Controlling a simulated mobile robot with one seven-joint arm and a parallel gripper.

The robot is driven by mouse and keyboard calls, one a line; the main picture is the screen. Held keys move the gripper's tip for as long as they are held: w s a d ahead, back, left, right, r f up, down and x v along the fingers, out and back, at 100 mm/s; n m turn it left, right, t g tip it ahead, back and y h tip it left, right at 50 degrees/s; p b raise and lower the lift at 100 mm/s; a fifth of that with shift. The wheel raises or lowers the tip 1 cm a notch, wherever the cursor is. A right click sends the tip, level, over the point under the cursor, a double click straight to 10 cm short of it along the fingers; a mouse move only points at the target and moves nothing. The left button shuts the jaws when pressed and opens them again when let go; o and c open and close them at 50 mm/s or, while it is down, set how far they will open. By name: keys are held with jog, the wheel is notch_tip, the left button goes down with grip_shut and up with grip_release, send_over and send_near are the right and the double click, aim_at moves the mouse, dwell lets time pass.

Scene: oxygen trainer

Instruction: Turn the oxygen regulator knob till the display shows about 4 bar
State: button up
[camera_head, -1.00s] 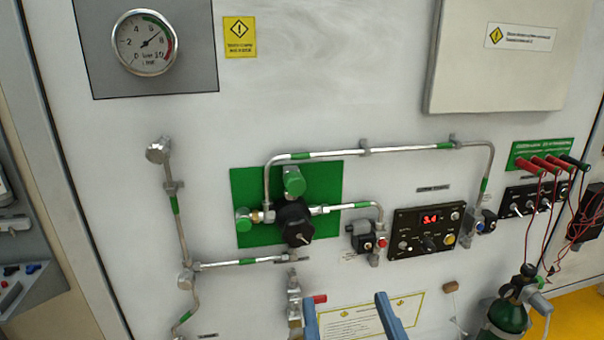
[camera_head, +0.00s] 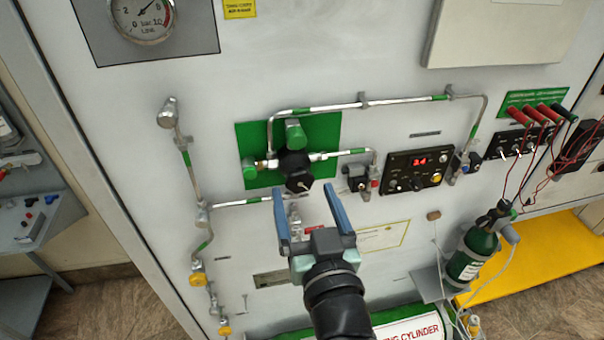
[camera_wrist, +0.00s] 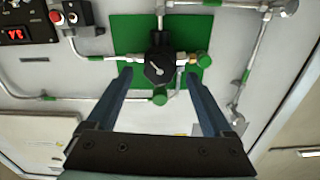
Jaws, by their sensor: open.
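The regulator knob (camera_head: 297,172) is black with a pale pointer mark, on a green plate (camera_head: 255,148) on the white panel. It also shows in the wrist view (camera_wrist: 160,67), which is upside down. In the wrist view the knob lies between and just beyond the fingertips (camera_wrist: 157,74); I see no contact.
Metal pipes (camera_head: 320,106) with green bands run around the knob. A round gauge (camera_head: 143,18) is at upper left. A green cylinder (camera_head: 472,255) stands at right, near red cables (camera_head: 518,165) and a yellow shelf (camera_head: 540,250). Panel space below the control box is mostly clear.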

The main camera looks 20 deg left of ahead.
aim_at(299, 180)
jog(key=shift+p+x, duration=0.3)
jog(key=shift+x, duration=1.05)
grip_shut()
jog(key=shift+m, duration=2.2)
grip_release()
jog(key=shift+s+d, duration=0.1)
jog(key=shift+s, duration=0.05)
